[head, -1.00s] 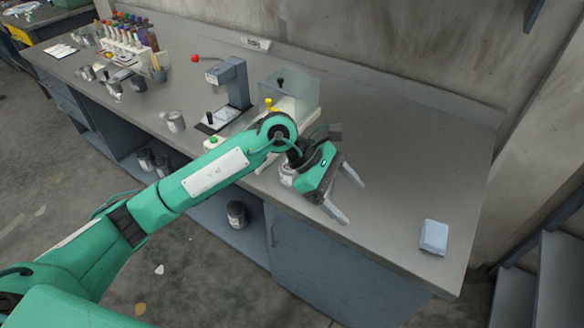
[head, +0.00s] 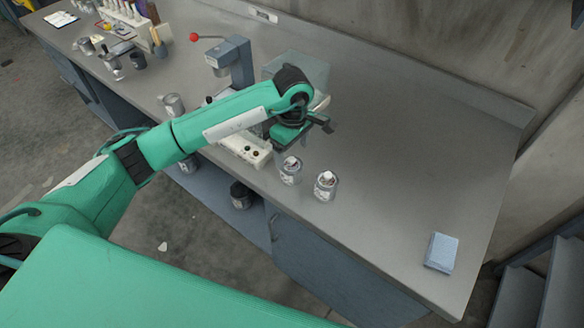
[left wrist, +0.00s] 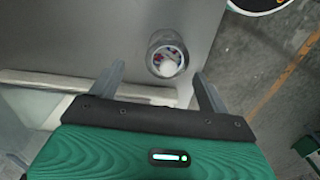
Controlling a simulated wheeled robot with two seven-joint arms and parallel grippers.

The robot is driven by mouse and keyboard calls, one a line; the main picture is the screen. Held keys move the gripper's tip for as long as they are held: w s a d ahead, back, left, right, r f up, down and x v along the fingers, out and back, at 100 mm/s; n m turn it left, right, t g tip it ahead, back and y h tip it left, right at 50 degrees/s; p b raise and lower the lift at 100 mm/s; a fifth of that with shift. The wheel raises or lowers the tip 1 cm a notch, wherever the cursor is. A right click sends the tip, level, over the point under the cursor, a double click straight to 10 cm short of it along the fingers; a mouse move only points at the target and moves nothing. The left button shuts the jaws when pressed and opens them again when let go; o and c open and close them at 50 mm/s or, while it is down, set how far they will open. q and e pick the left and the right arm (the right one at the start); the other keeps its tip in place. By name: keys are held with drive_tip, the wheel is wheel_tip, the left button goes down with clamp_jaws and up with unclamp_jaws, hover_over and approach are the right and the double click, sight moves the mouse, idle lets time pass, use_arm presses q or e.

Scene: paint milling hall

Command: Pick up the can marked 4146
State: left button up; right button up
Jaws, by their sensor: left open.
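Two metal cans stand upright near the front edge of the bench: a left can (head: 290,172) and a right can (head: 326,187). Their labels are too small to read, so I cannot tell which is 4146. My left gripper (head: 284,148) is just behind and above the left can, pointing down; its fingers are mostly hidden in the head view. In the left wrist view, its open fingers (left wrist: 158,72) have nothing between them, and one can (left wrist: 167,54) stands just beyond the fingertips. My right gripper is not in view.
A grey press (head: 236,62) with a red-knobbed lever and a white device (head: 244,148) stand left of the gripper. Another can (head: 173,105) is farther left. A blue block (head: 441,252) lies at the right end. The bench right of the cans is mostly clear.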

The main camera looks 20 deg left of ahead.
sight(292, 172)
use_arm(q)
drive_tip(key=shift+f, duration=0.35)
drive_tip(key=shift+s+f+p, duration=0.3)
drive_tip(key=shift+f+p, duration=0.05)
drive_tip(key=f, duration=0.1)
drive_tip(key=f+p, duration=0.2)
drive_tip(key=f, duration=0.1)
drive_tip(key=shift+s, duration=0.25)
drive_tip(key=shift+f, duration=0.3)
drive_tip(key=shift+c, duration=0.2)
drive_tip(key=c, duration=1.1)
